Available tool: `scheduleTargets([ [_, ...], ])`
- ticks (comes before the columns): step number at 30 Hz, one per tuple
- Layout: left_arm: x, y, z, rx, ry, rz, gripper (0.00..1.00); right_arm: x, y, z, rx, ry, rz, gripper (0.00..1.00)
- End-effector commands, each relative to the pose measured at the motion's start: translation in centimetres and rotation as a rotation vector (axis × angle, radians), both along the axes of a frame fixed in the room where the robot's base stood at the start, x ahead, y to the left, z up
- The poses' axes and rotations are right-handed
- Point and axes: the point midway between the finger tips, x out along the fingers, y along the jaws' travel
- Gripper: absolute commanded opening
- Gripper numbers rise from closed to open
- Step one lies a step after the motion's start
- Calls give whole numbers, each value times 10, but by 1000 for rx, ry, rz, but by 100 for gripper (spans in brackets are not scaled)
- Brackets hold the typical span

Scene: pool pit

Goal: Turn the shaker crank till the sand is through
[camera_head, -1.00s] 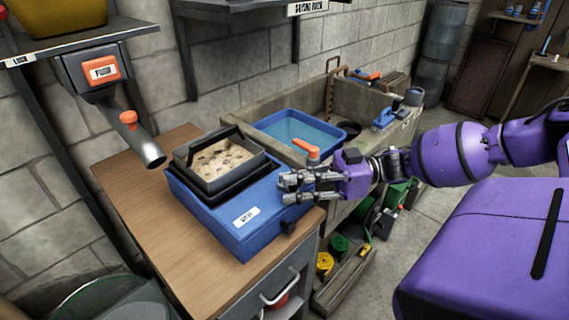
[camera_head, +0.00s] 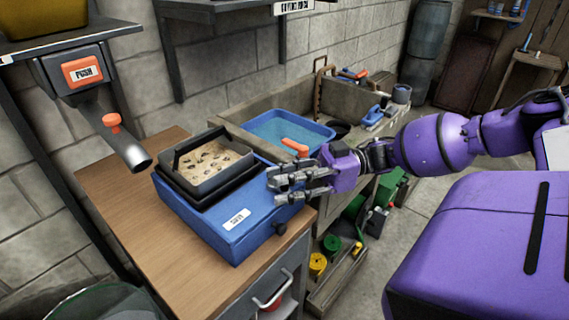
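The blue shaker (camera_head: 236,238) stands on the wooden cabinet top. Its dark sieve tray (camera_head: 190,178) holds pale sand (camera_head: 214,161) with several dark bits showing. A black knob (camera_head: 280,228) sits on the shaker's near right side. My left gripper is out of view.
A stone sink (camera_head: 347,95) with a blue tub (camera_head: 272,130) stands behind the shaker. A spout with an orange knob (camera_head: 112,121) hangs at the left. A crate (camera_head: 337,275) stands on the floor right of the cabinet. The cabinet top's left part is clear.

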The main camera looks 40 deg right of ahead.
Motion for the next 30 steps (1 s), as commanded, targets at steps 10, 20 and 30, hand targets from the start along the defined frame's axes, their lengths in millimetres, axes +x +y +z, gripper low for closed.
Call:
scheduleTargets([
  [10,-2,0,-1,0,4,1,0,-12,-21,-3,-2,7,0,35],
  [20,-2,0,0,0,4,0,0,-40,-83,-1,-2,3,-2,35],
  [30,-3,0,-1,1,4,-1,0,-52,-108,-1,1,2,2,35],
])
